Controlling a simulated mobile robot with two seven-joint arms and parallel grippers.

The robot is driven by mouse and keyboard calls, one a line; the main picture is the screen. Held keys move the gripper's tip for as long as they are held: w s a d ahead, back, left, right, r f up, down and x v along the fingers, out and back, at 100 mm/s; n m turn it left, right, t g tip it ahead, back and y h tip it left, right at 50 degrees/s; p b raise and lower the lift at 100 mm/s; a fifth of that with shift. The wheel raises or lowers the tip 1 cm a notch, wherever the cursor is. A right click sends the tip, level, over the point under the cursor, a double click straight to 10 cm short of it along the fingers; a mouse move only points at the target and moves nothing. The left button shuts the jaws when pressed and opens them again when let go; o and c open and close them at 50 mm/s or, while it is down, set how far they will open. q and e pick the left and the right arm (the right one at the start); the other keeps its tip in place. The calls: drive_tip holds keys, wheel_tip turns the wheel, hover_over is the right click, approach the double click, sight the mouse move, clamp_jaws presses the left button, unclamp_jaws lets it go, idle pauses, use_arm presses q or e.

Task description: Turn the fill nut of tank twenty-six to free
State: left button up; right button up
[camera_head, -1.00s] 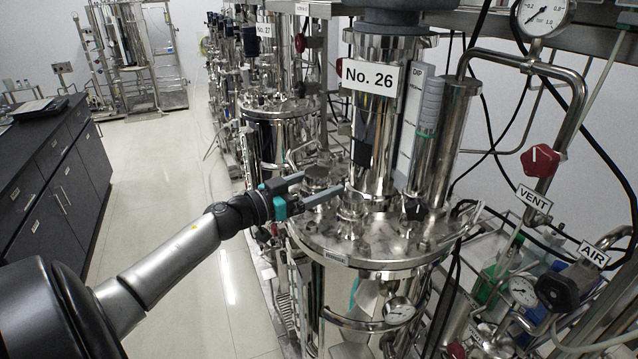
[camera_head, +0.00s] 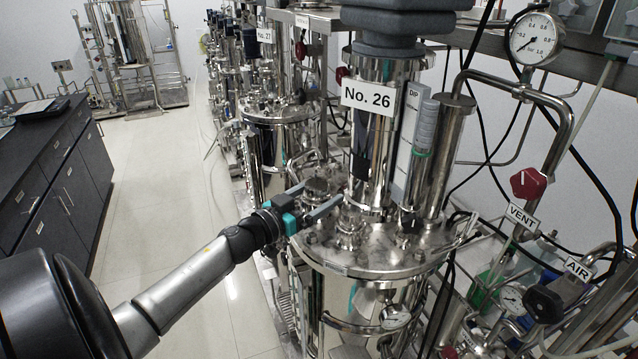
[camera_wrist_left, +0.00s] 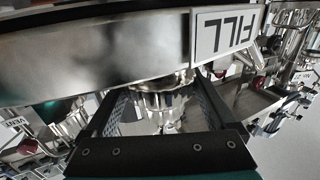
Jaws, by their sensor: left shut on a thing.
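Tank twenty-six (camera_head: 372,262) is a shiny steel vessel with a "No. 26" sign (camera_head: 368,96) on its column. My left gripper (camera_head: 322,191) is at the left edge of its lid, coming in level from the left. Its two grey fingers are shut around the fill nut (camera_head: 318,186), a round steel fitting. My right gripper is not in view.
A red VENT knob (camera_head: 528,183), a dark AIR knob (camera_head: 543,302) and a pressure gauge (camera_head: 535,38) are at the right. Tank 27 (camera_head: 282,130) stands behind, left. A dark cabinet (camera_head: 55,170) lines the left; the floor between is clear.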

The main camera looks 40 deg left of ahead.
use_arm(q)
drive_tip(key=shift+r+n+y+p, duration=0.2)
drive_tip(key=shift+n+y+p, duration=0.55)
drive_tip(key=shift+y, duration=0.35)
drive_tip(key=shift+f+n+y+p, duration=0.15)
drive_tip(key=shift+n+y+p, duration=0.4)
drive_tip(key=shift+y, duration=0.55)
drive_tip(key=shift+n+g+y, duration=0.3)
drive_tip(key=shift+n+y, duration=0.4)
drive_tip(key=shift+y, duration=0.2)
drive_tip(key=shift+a+f+n+g+y+b, duration=0.1)
drive_tip(key=shift+n+g+y+b, duration=0.4)
drive_tip(key=shift+y, duration=0.4)
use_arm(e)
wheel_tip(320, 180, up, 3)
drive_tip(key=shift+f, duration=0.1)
use_arm(q)
drive_tip(key=shift+n+y, duration=0.4)
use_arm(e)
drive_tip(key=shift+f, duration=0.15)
use_arm(q)
drive_tip(key=o, duration=1)
drive_tip(key=shift+o, duration=0.2)
